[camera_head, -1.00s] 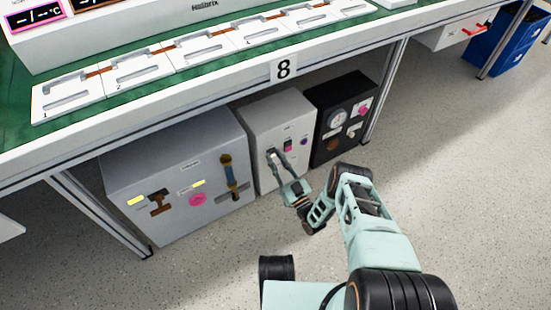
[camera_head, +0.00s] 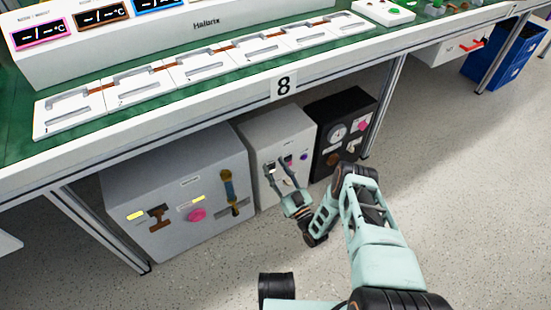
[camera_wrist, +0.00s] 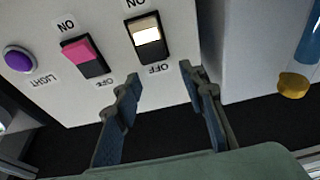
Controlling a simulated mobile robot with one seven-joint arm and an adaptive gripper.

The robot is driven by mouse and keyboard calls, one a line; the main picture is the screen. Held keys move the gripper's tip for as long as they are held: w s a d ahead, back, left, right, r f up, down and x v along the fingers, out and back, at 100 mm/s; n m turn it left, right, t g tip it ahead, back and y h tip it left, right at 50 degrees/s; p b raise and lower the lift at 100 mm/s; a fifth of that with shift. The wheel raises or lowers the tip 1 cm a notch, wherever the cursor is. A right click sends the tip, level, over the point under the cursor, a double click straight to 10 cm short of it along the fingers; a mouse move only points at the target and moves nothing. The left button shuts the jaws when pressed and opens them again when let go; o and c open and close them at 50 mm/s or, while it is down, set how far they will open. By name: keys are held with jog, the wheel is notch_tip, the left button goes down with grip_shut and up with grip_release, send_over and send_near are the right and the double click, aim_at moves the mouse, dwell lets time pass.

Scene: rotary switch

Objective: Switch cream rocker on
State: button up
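The cream rocker (camera_wrist: 147,33) is on the light front panel of a cabinet, between an ON label above and an OFF label below in the wrist view. Its cream part is at the ON end, with a dark part at the OFF end. My gripper (camera_wrist: 160,80) is open and empty, with its two fingers spread below the rocker in the wrist view. No contact shows there. In the head view my gripper (camera_head: 279,166) is in front of the white cabinet (camera_head: 262,190), and the cream rocker is hard to make out.
A pink rocker (camera_wrist: 82,50) and a purple button (camera_wrist: 19,58) marked LIGHT are left of the cream rocker. A grey cabinet (camera_head: 180,235) stands to the left and a black one (camera_head: 345,105) to the right. The bench edge (camera_head: 190,118) passes above; the floor in front is clear.

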aim_at(271, 148)
notch_tip(271, 148, up, 6)
jog(key=shift+r, duration=0.25)
dwell(0.6)
